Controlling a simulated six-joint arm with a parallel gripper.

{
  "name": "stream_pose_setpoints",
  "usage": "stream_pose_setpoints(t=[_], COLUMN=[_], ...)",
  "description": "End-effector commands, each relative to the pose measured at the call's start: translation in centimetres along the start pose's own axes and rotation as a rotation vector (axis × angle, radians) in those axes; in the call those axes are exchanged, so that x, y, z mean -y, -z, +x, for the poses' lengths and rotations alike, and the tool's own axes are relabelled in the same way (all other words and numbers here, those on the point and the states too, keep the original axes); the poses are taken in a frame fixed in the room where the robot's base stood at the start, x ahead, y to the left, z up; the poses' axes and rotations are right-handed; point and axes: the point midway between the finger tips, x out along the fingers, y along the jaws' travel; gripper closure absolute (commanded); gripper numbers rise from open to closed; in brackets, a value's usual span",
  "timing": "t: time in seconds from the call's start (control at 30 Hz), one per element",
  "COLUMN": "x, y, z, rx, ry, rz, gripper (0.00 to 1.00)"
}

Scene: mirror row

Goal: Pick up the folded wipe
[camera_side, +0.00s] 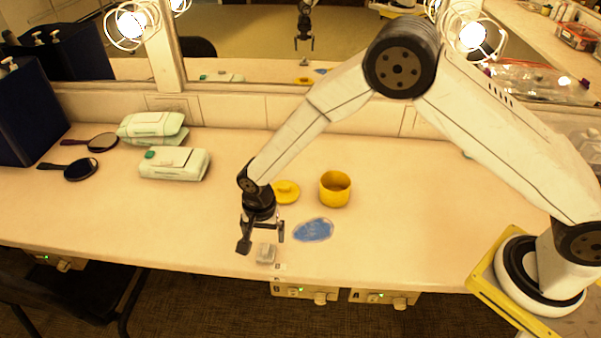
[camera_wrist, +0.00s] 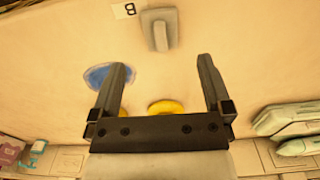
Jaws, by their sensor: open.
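The folded wipe appears to be the small grey piece (camera_side: 266,253) near the counter's front edge, with a raised ridge along its middle. It also shows in the wrist view (camera_wrist: 159,30), at the top centre. My gripper (camera_side: 262,240) is open and points down, close to the wipe. In the wrist view my gripper (camera_wrist: 164,68) has nothing between its fingers, and the wipe lies beyond the fingertips, roughly in line with the gap. The height of the fingertips above the counter is hard to tell.
A blue flat patch (camera_side: 313,230) lies right of the gripper. A yellow pot (camera_side: 335,188) and yellow lid (camera_side: 286,191) stand behind. Pale green-and-white packs (camera_side: 174,163) and dark hand mirrors (camera_side: 82,169) are at left. A "B" label (camera_wrist: 124,10) lies beside the wipe.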

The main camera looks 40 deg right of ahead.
Motion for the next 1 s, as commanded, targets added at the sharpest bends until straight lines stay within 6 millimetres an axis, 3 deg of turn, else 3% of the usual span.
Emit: stream_pose_setpoints(t=[0.53,1.0], x=[0.0,0.1], y=[0.1,0.2], z=[2.0,6.2], rx=[0.000,-0.001], ry=[0.000,0.002], rz=[0.000,-0.001], gripper=[0.00,0.00])
